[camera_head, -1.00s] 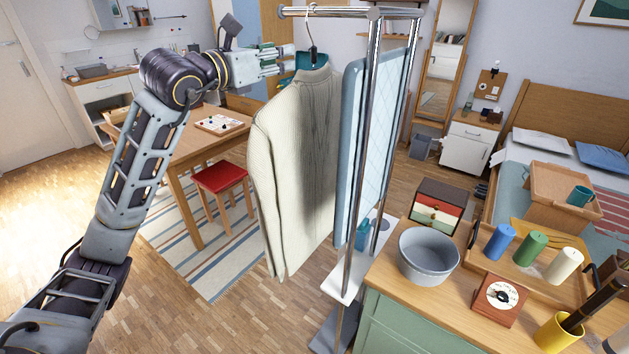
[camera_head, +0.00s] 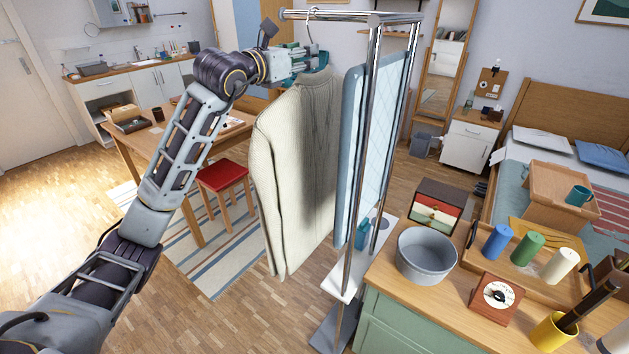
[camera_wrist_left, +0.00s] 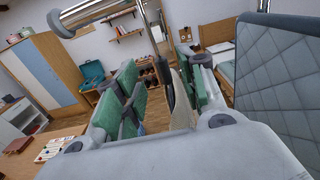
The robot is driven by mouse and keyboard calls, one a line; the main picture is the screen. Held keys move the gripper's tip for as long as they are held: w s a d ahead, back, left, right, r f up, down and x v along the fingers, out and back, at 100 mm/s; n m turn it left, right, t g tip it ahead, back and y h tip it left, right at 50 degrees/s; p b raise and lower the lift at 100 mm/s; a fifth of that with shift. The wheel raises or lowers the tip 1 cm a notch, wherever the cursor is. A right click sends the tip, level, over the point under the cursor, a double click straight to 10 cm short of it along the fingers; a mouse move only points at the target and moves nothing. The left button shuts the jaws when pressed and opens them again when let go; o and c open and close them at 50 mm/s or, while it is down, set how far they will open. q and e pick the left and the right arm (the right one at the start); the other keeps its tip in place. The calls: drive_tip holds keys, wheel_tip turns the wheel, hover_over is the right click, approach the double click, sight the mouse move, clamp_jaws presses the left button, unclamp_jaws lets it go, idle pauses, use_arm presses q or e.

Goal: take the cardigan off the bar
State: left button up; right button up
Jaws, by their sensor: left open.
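The cream ribbed cardigan (camera_head: 293,175) hangs on a hanger from the chrome bar (camera_head: 345,15) of a clothes rack. The hanger's hook (camera_head: 311,22) is over the bar. My left gripper (camera_head: 312,60) is open at the top of the cardigan, just below the bar. In the left wrist view the green-padded fingers of my left gripper (camera_wrist_left: 165,95) are apart, with a dark hanger part (camera_wrist_left: 180,92) and some of the cardigan (camera_wrist_left: 182,115) showing between them. I cannot tell whether the fingers touch the hanger. My right gripper is not in view.
A blue quilted panel (camera_head: 352,150) hangs right of the cardigan on the rack. A counter at the front right holds a grey bowl (camera_head: 427,255) and a tray with coloured cylinders. A table and red stool (camera_head: 222,178) stand behind my left arm. Floor below the cardigan is clear.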

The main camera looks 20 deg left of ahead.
use_arm(q)
drive_tip(key=shift+w+d, duration=0.2)
drive_tip(key=shift+w, duration=0.15)
drive_tip(key=p+x, duration=0.1)
drive_tip(key=x, duration=0.2)
drive_tip(key=shift+w+d+r, duration=0.1)
drive_tip(key=shift+w, duration=0.05)
drive_tip(key=shift+w+d, duration=0.1)
drive_tip(key=shift+w, duration=0.15)
drive_tip(key=shift+w+d+p, duration=0.1)
drive_tip(key=shift+w+p, duration=0.1)
drive_tip(key=shift+p, duration=0.1)
drive_tip(key=c, duration=0.4)
clamp_jaws()
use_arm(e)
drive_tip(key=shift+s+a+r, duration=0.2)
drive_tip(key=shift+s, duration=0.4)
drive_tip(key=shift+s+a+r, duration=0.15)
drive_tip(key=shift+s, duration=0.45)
